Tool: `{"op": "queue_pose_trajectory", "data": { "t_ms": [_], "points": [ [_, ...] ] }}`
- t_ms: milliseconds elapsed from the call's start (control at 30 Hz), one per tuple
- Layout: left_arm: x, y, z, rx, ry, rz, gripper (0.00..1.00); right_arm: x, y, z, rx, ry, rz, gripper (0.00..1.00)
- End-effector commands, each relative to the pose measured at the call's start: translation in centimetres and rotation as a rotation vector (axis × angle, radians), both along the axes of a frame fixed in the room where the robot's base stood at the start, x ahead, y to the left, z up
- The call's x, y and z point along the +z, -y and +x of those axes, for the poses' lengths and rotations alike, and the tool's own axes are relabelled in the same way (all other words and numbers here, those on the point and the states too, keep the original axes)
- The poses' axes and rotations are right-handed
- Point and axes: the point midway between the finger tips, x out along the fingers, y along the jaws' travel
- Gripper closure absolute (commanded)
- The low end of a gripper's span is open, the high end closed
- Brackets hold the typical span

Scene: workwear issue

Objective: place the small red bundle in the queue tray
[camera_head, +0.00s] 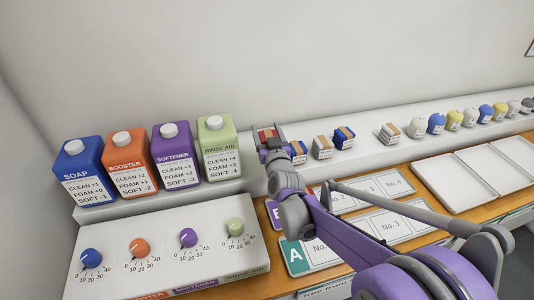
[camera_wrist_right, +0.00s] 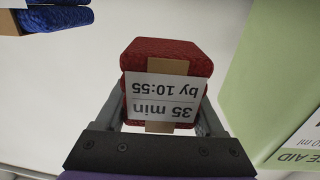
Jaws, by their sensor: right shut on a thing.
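The small red bundle (camera_head: 266,133) is at the back shelf, just right of the green rinse aid bottle. In the right wrist view the red bundle (camera_wrist_right: 165,52) has a brown band and a white label reading "35 min by 10:55". My right gripper (camera_head: 270,145) is shut on it, with one finger on each side (camera_wrist_right: 160,100). I cannot tell whether the bundle touches the shelf. No queue label is readable. My left gripper is out of view.
Soap, booster, softener and rinse aid (camera_head: 217,150) bottles stand left of the gripper, above a white dial panel (camera_head: 165,262). Blue and grey bundles (camera_head: 322,147) sit close right on the shelf (camera_head: 365,152). Several round bundles stand farther right. My right arm covers part of the boards.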

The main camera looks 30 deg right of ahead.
Motion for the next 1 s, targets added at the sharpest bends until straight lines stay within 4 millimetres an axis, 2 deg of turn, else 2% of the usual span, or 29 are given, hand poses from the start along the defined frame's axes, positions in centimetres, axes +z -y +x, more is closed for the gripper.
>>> {"op": "queue_pose_trajectory", "data": {
  "t_ms": [33, 400, 867, 900, 1000],
  "points": [
    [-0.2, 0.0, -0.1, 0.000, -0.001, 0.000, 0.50, -1.0, 0.0, 0.0, 0.000, 0.000, 0.000, 0.95],
    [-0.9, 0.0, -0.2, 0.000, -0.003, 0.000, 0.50, -5.5, 0.0, 0.0, 0.000, 0.000, 0.000, 0.95],
    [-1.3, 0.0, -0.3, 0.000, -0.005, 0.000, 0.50, -6.4, 0.0, 0.0, 0.000, 0.000, 0.000, 0.95],
    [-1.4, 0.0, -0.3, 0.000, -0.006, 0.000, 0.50, -6.5, 0.0, 0.0, 0.000, 0.000, 0.000, 0.28],
    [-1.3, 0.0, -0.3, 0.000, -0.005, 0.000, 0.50, -6.4, 0.0, 0.0, 0.000, 0.000, 0.000, 0.10]
  ]
}}
